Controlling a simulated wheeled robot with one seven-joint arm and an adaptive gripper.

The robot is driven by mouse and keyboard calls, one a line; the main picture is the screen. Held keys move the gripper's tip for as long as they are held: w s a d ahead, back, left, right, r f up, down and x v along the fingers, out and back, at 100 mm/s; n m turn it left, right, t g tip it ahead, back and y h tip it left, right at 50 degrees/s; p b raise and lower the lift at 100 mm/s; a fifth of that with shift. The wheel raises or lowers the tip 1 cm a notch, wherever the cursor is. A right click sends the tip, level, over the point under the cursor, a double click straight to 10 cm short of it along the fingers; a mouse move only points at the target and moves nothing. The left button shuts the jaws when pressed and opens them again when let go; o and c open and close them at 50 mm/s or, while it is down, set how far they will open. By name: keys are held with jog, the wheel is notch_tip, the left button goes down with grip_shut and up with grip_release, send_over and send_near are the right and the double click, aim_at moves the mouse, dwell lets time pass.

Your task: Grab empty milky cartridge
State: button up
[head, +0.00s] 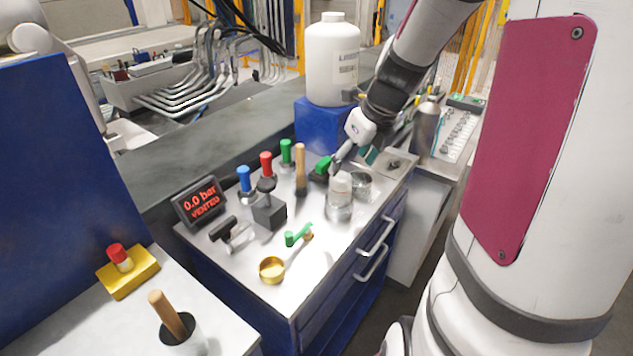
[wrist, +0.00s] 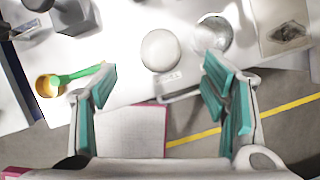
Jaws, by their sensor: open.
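The milky cartridge (head: 340,194) is a pale, whitish cylinder standing upright near the right edge of the bench top. In the wrist view its round white top (wrist: 160,50) shows between and beyond the fingers. My gripper (wrist: 160,95) is open, with teal-padded fingers spread wide and nothing between them. In the head view my gripper (head: 348,150) is above and behind the cartridge, apart from it. Whether the cartridge is empty cannot be told.
A metal cup (head: 361,182) stands close beside the cartridge. Several coloured-handled tools, including a wooden handle (head: 300,165), stand to the left. A green-handled brass scoop (head: 272,268) lies in front. A large white bottle (head: 333,60) stands behind on a blue block (head: 318,122).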

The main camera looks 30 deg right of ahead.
aim_at(342, 175)
jog(key=shift+w+x, duration=0.1)
jog(key=shift+x, duration=1.2)
jog(key=shift+w+x, duration=0.15)
jog(key=shift+x, duration=1.15)
jog(key=shift+r, duration=0.1)
grip_shut()
